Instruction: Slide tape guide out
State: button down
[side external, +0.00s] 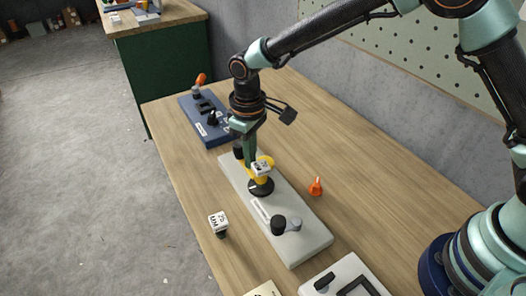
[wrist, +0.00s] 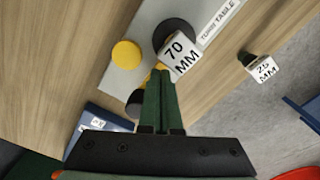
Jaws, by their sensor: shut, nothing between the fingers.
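I cannot pick out a part marked as the tape guide. A pale grey board labelled TURNTABLE (side external: 300,246) carries a black disc (side external: 261,187). A white block marked 70 MM (wrist: 181,57) sits at the black disc in the wrist view, with a yellow part (side external: 269,160) beside it. My gripper (side external: 251,163) points down close to the yellow part, with its green fingers together and empty. In the wrist view the fingers (wrist: 159,80) partly cover the yellow part and a dark round piece (wrist: 135,103); whether they touch is unclear.
A black knob with a grey lever (side external: 286,224) is on the board's near end. An orange piece (side external: 315,187) stands to the right. A blue fixture (side external: 205,118) lies behind.

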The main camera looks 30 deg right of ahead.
aim_at(240, 146)
jog(key=shift+w, duration=0.25)
jog(key=shift+w, duration=0.65)
jog(key=shift+w, duration=2.3)
jog(key=shift+s, duration=0.8)
